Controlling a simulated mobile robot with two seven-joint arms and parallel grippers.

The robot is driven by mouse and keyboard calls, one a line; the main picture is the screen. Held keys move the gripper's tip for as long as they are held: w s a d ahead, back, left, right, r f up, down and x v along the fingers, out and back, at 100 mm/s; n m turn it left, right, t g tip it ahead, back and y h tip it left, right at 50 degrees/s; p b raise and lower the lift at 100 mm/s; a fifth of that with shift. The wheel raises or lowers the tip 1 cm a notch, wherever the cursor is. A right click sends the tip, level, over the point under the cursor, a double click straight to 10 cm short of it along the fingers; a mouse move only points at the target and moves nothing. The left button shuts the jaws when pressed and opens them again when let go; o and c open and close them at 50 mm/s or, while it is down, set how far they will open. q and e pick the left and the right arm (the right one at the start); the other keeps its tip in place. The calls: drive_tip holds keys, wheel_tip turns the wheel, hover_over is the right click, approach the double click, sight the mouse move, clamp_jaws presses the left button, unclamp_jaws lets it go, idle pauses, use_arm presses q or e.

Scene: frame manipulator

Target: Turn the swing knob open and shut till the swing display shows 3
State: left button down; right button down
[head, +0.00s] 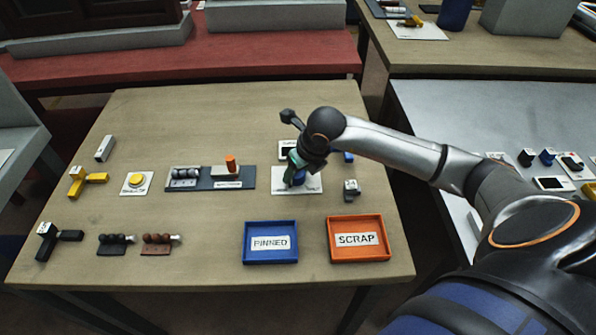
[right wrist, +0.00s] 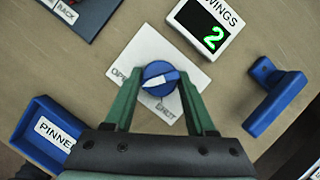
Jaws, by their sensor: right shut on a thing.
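The swing knob (right wrist: 160,78) is a round blue knob with a white bar, on a white plate (right wrist: 150,45) on the table. The swing display (right wrist: 212,32) shows a green 2. My left gripper is out of view.
A blue PINNED tray (head: 270,262) and an orange SCRAP tray (head: 332,256) stand in front of the plate. A blue bracket-shaped piece (right wrist: 275,95) lies to the knob's right. A dark panel with an orange peg (head: 231,163) is to its left.

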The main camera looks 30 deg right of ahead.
drive_tip(key=shift+m+h, duration=0.3)
drive_tip(key=shift+m, duration=0.5)
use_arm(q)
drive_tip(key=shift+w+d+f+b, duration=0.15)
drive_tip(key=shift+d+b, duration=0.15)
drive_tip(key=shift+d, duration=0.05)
use_arm(e)
drive_tip(key=shift+m, duration=0.3)
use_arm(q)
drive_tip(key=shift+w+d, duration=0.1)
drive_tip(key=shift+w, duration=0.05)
use_arm(e)
drive_tip(key=c, duration=0.7)
unclamp_jaws()
drive_tip(key=o, duration=0.5)
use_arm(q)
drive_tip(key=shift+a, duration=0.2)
use_arm(e)
drive_tip(key=v, duration=1.2)
drive_tip(key=shift+a+r, duration=0.25)
drive_tip(key=shift+r, duration=0.05)
